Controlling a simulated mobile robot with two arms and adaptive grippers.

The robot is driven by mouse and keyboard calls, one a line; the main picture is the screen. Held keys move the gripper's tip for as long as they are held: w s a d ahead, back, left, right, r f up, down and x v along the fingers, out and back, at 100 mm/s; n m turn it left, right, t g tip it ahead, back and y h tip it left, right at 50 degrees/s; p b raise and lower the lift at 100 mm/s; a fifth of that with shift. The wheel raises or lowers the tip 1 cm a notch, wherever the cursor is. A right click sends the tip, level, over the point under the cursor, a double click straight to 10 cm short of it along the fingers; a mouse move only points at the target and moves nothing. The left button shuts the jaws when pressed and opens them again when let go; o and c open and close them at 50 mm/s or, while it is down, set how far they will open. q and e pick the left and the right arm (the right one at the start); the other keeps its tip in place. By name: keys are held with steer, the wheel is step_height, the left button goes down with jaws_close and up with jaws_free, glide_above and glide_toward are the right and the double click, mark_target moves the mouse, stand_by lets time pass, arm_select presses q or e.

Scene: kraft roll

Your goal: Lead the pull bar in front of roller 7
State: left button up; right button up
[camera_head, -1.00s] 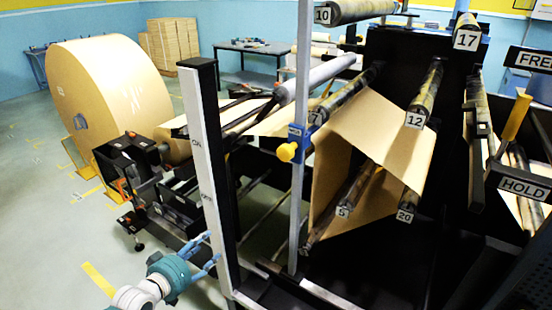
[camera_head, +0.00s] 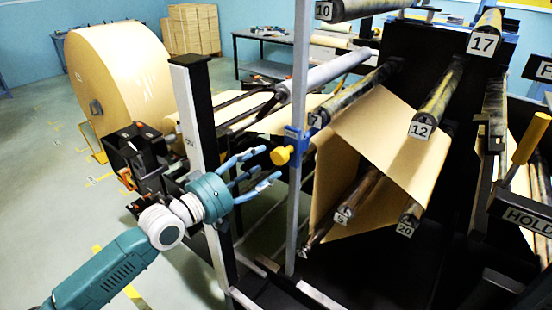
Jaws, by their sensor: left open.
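Roller 7 (camera_head: 352,94) is a dark roller with a white number tag at its near end, right of the silver upright post (camera_head: 300,200). A blue clamp with a yellow knob (camera_head: 281,156) sits on that post, just below and left of the tag. I cannot tell for sure which part is the pull bar. My left gripper (camera_head: 271,163), with blue fingers, is open and empty. Its fingers point right, beside the yellow knob, with a small apparent gap. Brown paper (camera_head: 395,135) hangs around the rollers right of the post. My right gripper is not in view.
A black-and-white upright (camera_head: 187,130) stands behind my left wrist. Rollers 12 (camera_head: 436,98), 5 (camera_head: 358,196), 20 (camera_head: 413,212) and 17 (camera_head: 487,30) stick out nearby. A yellow handle (camera_head: 530,138) stands at right. Open floor lies at left; a large kraft roll (camera_head: 125,75) stands behind.

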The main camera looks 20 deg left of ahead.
mark_target(276, 158)
arm_select(q)
steer(key=shift+b+x, duration=0.5)
steer(key=shift+x, duration=3.05)
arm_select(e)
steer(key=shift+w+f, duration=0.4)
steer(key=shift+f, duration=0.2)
arm_select(q)
steer(key=shift+s, duration=0.1)
steer(key=shift+c, duration=0.2)
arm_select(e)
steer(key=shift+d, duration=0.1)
arm_select(q)
jaws_close()
steer(key=a+r, duration=0.1)
steer(key=r, duration=0.1)
steer(key=w+a+r, duration=0.1)
steer(key=a, duration=0.1)
steer(key=shift+w+a+r+b, duration=0.15)
steer(key=shift+a+r+b, duration=0.05)
steer(key=shift+r+b, duration=0.2)
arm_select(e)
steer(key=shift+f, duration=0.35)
